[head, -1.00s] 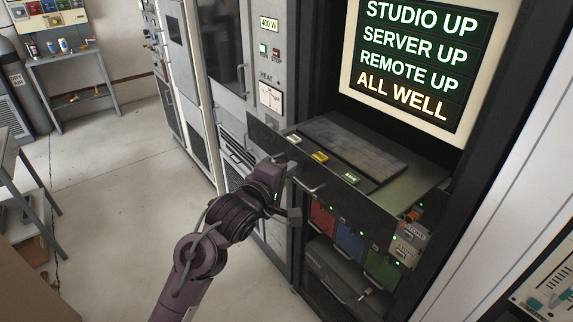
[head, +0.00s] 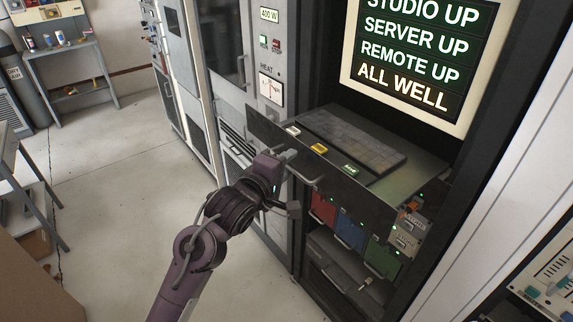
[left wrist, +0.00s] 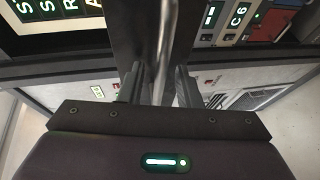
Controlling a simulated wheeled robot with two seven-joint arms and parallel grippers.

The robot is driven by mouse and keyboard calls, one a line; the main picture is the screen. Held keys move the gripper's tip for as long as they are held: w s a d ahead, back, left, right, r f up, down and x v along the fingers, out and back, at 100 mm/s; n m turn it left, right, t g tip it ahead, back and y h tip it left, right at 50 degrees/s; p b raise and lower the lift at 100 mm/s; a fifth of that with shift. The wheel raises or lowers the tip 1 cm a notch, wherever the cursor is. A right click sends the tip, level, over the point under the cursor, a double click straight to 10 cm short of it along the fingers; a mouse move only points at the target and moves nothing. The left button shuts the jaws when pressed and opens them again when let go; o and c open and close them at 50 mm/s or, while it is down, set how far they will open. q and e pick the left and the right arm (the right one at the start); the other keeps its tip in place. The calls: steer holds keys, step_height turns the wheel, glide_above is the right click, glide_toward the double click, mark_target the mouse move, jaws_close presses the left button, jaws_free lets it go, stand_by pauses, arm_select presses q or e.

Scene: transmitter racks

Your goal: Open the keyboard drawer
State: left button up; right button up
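The keyboard drawer (head: 375,192) stands pulled out of the dark rack, with a grey keyboard (head: 350,139) in it. Its bar handle (head: 307,180) is on the front panel; the bar also shows in the left wrist view (left wrist: 166,45). My left gripper (head: 291,181) is at the drawer front by the handle. In the left wrist view its two fingers (left wrist: 160,84) are apart, one on each side of the bar, with visible gaps. Whether either finger touches the bar, I cannot tell. My right gripper is not in view.
Below the drawer are red, blue and green modules (head: 350,234) with handles. A lit status screen (head: 415,55) is above it. Grey cabinets (head: 225,60) stand to the left, and a console (head: 548,275) is at lower right. The floor (head: 120,190) at left is clear.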

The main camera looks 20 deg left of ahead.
arm_select(q)
steer(key=b+v, duration=0.1)
steer(key=v, duration=0.6)
steer(key=shift+s, duration=0.4)
steer(key=shift+a+r, duration=0.1)
